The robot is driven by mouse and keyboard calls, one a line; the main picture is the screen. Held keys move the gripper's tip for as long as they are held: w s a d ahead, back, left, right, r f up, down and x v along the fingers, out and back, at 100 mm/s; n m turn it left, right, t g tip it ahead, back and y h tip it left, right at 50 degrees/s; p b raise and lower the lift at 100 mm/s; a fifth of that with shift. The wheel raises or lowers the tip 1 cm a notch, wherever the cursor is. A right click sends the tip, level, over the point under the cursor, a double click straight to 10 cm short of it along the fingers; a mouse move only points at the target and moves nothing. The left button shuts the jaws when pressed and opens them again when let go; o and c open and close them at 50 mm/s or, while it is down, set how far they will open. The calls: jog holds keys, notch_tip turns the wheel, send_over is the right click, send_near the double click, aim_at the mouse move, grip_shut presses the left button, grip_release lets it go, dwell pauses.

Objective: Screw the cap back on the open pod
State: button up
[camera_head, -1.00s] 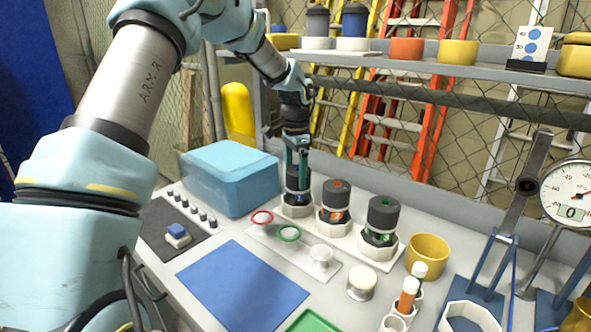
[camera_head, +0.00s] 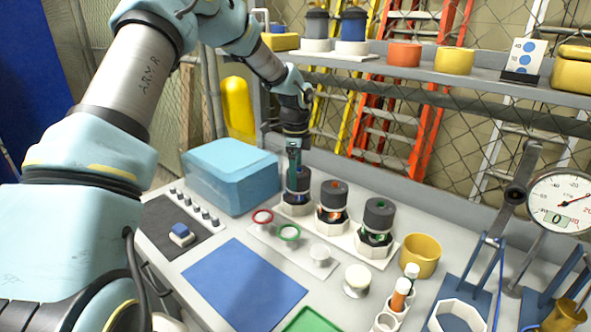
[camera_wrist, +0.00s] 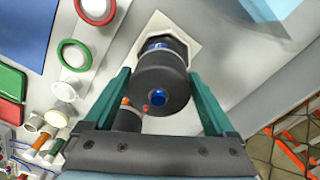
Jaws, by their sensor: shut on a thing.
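Three dark pods stand in white hexagonal bases at the back of the bench. My gripper (camera_head: 294,170) points down at the left pod (camera_head: 299,197), with its teal fingers around the top. In the wrist view my gripper (camera_wrist: 160,80) is shut on a dark cap (camera_wrist: 174,98) with a blue dot. The cap sits in line over the pod body with its blue label (camera_wrist: 158,46); I cannot tell how far it is threaded. The orange-marked pod (camera_head: 333,203) and green-marked pod (camera_head: 377,220) both have dark tops on.
A light-blue box (camera_head: 232,176) stands close left of the pods. In front lies a white strip with a red ring (camera_head: 263,217), a green ring (camera_head: 289,233) and a white piece (camera_head: 320,255). A yellow cup (camera_head: 420,254) stands right. The blue mat (camera_head: 243,285) is clear.

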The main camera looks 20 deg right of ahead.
jog(key=shift+s+f+m+p, duration=0.15)
jog(key=shift+s+m+p, duration=0.1)
jog(key=shift+m, duration=0.3)
jog(key=shift+s+f+m+p, duration=0.15)
jog(key=shift+m+p, duration=0.1)
jog(key=shift+m, duration=0.3)
jog(key=shift+a, duration=0.1)
jog(key=o, duration=0.9)
jog(key=shift+w, duration=0.1)
jog(key=shift+o, duration=0.2)
jog(key=shift+w+r, duration=0.1)
jog(key=shift+r, duration=0.05)
